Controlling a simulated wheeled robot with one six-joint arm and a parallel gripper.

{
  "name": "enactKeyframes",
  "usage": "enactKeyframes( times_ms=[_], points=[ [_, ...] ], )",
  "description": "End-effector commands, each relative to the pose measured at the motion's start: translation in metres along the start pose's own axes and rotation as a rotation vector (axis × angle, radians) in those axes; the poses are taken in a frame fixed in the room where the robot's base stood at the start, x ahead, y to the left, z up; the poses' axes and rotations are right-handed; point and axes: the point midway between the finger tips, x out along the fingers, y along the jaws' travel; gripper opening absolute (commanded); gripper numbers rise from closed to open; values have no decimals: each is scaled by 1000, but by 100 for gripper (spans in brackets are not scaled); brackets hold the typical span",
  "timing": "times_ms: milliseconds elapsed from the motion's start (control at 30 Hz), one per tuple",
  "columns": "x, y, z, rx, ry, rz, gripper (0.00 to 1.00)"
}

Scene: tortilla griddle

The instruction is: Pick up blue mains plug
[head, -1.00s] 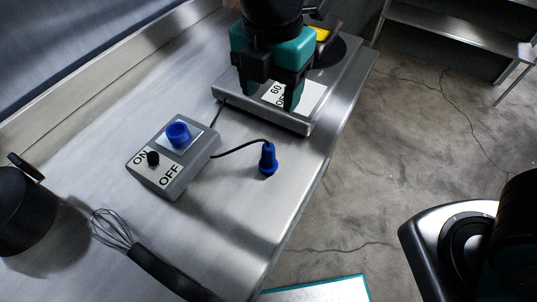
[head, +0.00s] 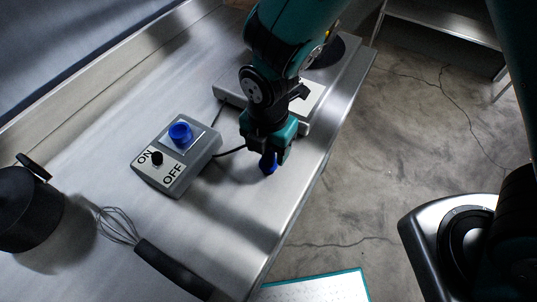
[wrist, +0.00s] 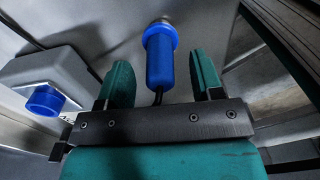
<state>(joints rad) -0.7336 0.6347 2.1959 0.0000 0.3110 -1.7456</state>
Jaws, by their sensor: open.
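The blue mains plug (head: 269,165) stands on the steel counter, with a black cable running to the grey switch box (head: 176,178). In the wrist view the plug (wrist: 160,62) lies between and ahead of the two teal fingers. My gripper (head: 266,150) is open just above the plug and hides its upper part in the head view. In the wrist view my gripper (wrist: 163,82) shows a gap on both sides of the plug; I cannot tell whether either finger touches it.
The switch box bears a blue socket (head: 180,132), a black knob (head: 157,158) and ON/OFF labels. The griddle unit (head: 310,97) is behind my gripper. A whisk (head: 170,268) and a black pot (head: 28,215) lie to the left. The counter edge drops off at right.

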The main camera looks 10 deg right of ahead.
Motion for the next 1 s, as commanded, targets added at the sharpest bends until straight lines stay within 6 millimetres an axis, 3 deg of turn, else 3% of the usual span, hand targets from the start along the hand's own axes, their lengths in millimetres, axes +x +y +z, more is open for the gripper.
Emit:
enactKeyframes(
  times_ms=[133, 367, 400, 633, 1000],
  points=[
    [15, -1, 0, 0, 0, -2, 60],
    [18, 0, 0, 0, 0, 0, 60],
    [18, 0, 0, 0, 0, 0, 58],
    [17, 0, 0, 0, 0, 0, 6],
    [13, 0, 0, 0, 0, 2, 6]
  ],
)
